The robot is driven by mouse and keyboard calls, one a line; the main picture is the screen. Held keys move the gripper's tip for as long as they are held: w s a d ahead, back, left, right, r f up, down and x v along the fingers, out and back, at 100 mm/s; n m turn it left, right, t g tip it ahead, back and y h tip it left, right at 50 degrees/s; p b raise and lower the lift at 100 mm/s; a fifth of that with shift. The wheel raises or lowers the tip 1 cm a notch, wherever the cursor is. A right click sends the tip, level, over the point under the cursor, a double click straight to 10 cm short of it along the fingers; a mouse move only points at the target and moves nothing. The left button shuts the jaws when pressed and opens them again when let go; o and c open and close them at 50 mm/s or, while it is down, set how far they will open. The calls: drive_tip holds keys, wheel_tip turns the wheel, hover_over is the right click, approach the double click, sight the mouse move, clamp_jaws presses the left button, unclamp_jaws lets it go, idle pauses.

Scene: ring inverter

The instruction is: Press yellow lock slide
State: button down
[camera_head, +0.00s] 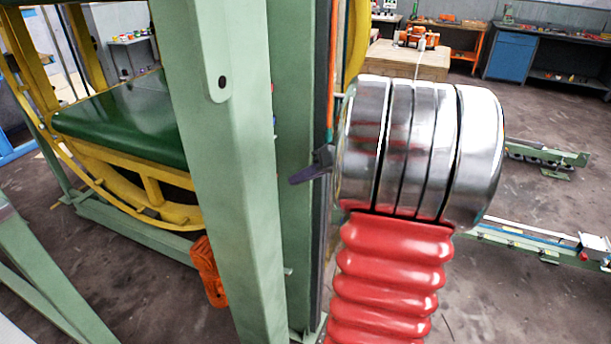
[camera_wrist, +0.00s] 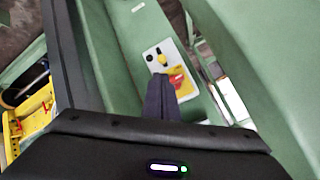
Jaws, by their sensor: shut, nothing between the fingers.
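In the wrist view, a white plate (camera_wrist: 181,89) with small yellow parts is fixed to a green beam. The yellow piece on it (camera_wrist: 176,71) looks like the yellow lock slide, but it is small and blurred. My gripper (camera_wrist: 160,82) is shut and empty, its dark fingers pointing at the plate and overlapping its lower left part in the picture. I cannot tell whether the fingertips touch it. In the head view, my gripper (camera_head: 300,178) points left beside the green column, and the plate and slide are hidden.
A thick green column (camera_head: 225,150) stands close by my gripper. Left of it are a yellow ring frame (camera_head: 150,183) and a dark green bed (camera_head: 130,120). An orange coil (camera_head: 206,270) hangs low.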

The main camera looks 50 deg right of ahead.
drive_tip(key=x, duration=0.6)
drive_tip(key=shift+f, duration=0.2)
drive_tip(key=shift+w+a, duration=0.1)
